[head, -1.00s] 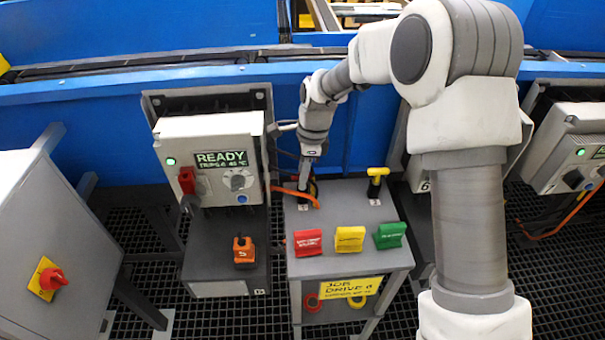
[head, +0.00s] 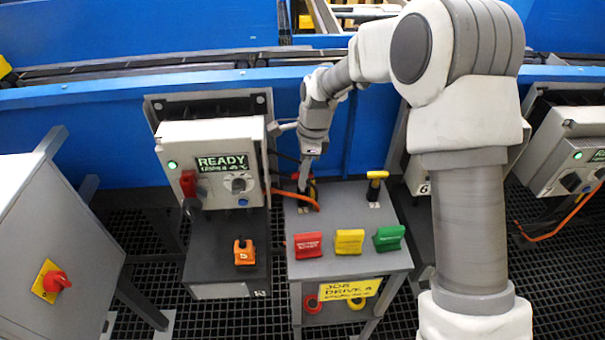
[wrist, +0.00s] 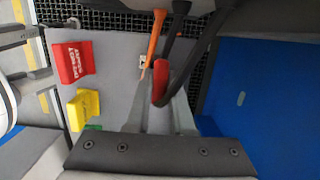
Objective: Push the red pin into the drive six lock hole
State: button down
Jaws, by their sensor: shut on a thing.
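My gripper (head: 304,186) points down at the back left of the grey stand's top. Its fingers are shut on the red pin, whose red part shows between the fingertips in the wrist view (wrist: 163,80) and as a small red patch in the head view. The pin's lower end is hidden, so I cannot tell whether it stands clear of the stand. The number 6 shows on a box (head: 424,188) partly hidden behind my arm. I cannot make out its lock hole.
A yellow-topped pin (head: 376,183) stands at the stand's back right. Red (head: 307,244), yellow (head: 349,241) and green (head: 389,237) tags stand along its front. An orange cable (wrist: 153,40) runs close to the gripper. A READY control box (head: 209,165) is at left.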

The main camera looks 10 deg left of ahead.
jog(key=shift+r+p, duration=1.5)
jog(key=shift+r, duration=0.65)
jog(key=shift+r+p, duration=1.65)
jog(key=shift+r, duration=0.4)
jog(key=shift+s+f, duration=0.1)
